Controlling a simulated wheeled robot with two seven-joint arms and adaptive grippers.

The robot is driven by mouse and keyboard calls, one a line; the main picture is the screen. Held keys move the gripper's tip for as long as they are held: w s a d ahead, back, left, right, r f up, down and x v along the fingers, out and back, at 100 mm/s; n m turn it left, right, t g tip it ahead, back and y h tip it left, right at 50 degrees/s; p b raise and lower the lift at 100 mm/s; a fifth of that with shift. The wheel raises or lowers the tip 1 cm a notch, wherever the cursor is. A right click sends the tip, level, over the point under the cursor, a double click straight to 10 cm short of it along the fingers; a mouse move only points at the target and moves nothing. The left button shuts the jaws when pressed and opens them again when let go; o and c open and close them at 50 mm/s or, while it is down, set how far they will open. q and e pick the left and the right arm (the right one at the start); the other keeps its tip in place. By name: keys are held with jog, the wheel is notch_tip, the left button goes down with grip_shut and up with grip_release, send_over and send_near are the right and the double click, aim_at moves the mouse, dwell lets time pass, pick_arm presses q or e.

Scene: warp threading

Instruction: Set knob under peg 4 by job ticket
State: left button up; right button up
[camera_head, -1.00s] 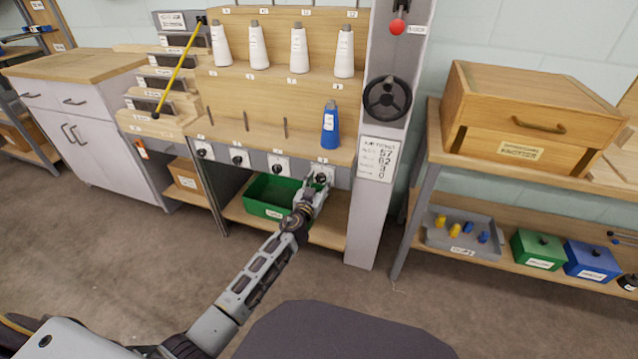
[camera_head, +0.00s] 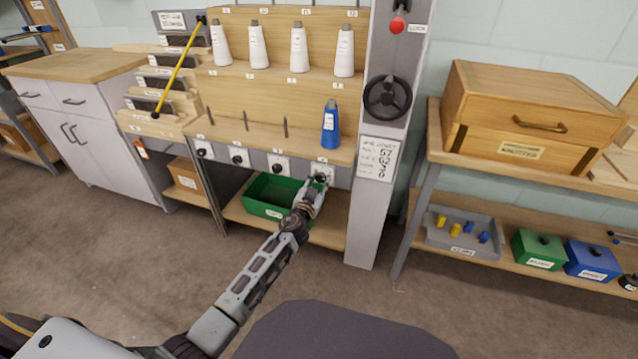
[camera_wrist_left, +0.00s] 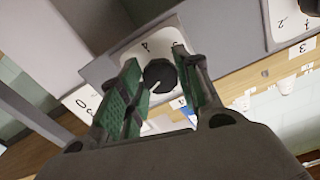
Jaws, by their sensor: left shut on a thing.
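The black knob under peg 4 sits on a white dial plate (camera_head: 324,170) on the grey rail, below the blue cone (camera_head: 330,127). My left gripper (camera_head: 318,184) is at this knob, and the arm partly covers it in the head view. In the left wrist view the round black knob (camera_wrist_left: 159,75) with a pale pointer mark lies between the green-padded fingers of my left gripper (camera_wrist_left: 160,95). The gripper is shut on it. The job ticket (camera_head: 377,158) on the grey post shows several numbers, among them 57 and 62. My right gripper is not in view.
A black handwheel (camera_head: 387,97) and a red ball (camera_head: 397,26) are on the post right of the knob. A green bin (camera_head: 272,196) stands on the shelf below. Other knobs (camera_head: 239,157) line the rail to the left.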

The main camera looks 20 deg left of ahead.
pick_arm(q)
jog(key=shift+m, duration=1.2)
jog(key=m, duration=0.3)
jog(key=shift+m, duration=2.2)
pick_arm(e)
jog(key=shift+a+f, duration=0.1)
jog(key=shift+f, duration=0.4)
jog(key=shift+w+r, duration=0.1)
pick_arm(q)
jog(key=o, duration=1)
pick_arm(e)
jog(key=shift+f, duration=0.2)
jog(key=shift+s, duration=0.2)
